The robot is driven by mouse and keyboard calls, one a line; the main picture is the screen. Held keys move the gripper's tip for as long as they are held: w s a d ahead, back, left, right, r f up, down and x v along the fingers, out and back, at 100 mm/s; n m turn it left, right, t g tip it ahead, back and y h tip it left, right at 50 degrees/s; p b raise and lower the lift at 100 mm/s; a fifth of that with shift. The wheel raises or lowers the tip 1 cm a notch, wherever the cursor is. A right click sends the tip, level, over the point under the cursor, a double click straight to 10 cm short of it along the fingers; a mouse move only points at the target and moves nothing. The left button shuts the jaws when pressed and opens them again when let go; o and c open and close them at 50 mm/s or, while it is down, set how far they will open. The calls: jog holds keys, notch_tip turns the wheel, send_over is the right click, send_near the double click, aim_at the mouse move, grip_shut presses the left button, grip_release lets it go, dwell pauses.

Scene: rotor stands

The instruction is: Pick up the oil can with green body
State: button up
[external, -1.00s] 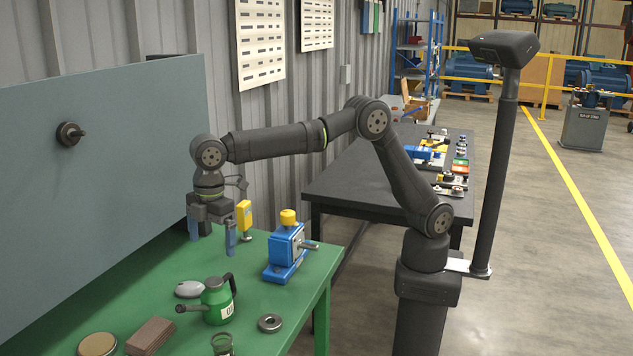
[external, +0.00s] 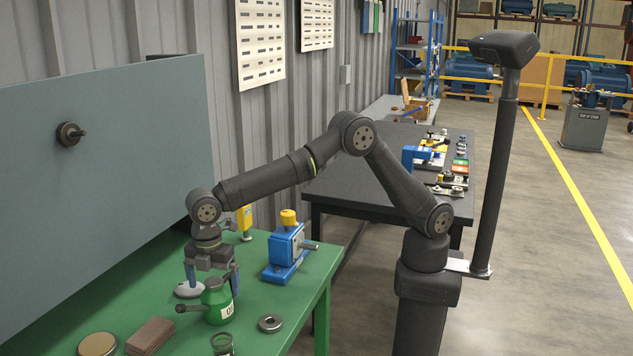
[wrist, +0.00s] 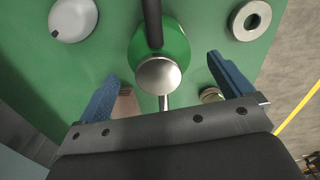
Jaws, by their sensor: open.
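My gripper (external: 211,277) is open and low over the can's top in the external view. In the wrist view the can's round metal lid (wrist: 159,75) and green body (wrist: 181,48) lie between the two blue fingers of my gripper (wrist: 165,85), with space on both sides. The fingers do not touch it there.
A pale round object (external: 188,289) stands close behind the can. A metal ring (external: 270,323) lies to its right, and a small glass jar (external: 222,343) is in front. A brown block (external: 150,335) and round tin (external: 97,344) sit front left. A blue device (external: 287,253) stands behind right.

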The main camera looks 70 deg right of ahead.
aim_at(216, 298)
jog(key=shift+f, duration=2.8)
jog(key=shift+c, duration=0.3)
jog(key=shift+r, duration=0.1)
jog(key=c, duration=1.2)
jog(key=shift+r, duration=0.1)
